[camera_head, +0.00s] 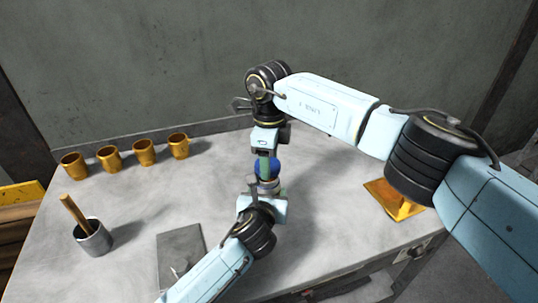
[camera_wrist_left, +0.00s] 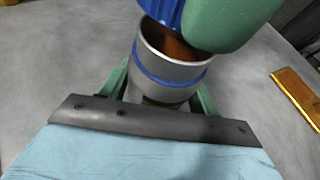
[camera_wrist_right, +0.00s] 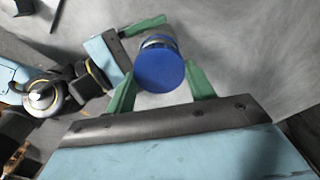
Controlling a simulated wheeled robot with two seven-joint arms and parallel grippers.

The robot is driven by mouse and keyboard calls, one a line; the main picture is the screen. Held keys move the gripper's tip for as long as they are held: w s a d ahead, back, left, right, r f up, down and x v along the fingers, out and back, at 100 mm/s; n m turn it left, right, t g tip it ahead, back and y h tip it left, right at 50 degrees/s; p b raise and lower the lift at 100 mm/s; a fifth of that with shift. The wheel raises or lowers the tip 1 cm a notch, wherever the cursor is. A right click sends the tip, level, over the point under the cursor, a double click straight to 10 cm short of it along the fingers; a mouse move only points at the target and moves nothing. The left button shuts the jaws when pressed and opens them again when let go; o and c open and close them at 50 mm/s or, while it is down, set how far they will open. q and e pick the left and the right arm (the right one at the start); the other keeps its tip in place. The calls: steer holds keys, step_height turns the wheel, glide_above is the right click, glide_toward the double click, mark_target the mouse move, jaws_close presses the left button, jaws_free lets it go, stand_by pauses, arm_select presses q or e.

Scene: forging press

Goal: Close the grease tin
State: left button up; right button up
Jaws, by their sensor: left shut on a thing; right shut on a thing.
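The grease tin is a grey metal cup with a blue band, seen in the left wrist view (camera_wrist_left: 165,80), with brown grease inside. My left gripper (camera_head: 268,189) is shut on it and holds it upright above the table. A ribbed blue lid (camera_head: 267,168) is held over the tin by my right gripper (camera_head: 265,158), shut on it with green fingers. In the left wrist view the lid (camera_wrist_left: 163,12) is over the far side of the mouth, and the near part of the mouth is uncovered. In the right wrist view the round lid top (camera_wrist_right: 159,72) hides most of the tin.
Several brass cups (camera_head: 143,152) stand in a row at the back left. A grey pot (camera_head: 94,238) with a wooden handle stands at the left. A grey plate (camera_head: 180,254) lies near the front. A golden tray (camera_head: 386,198) lies at the right. The table between is bare.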

mark_target(271, 187)
stand_by(0.3)
steer(key=shift+f, duration=0.9)
steer(key=shift+f, duration=0.6)
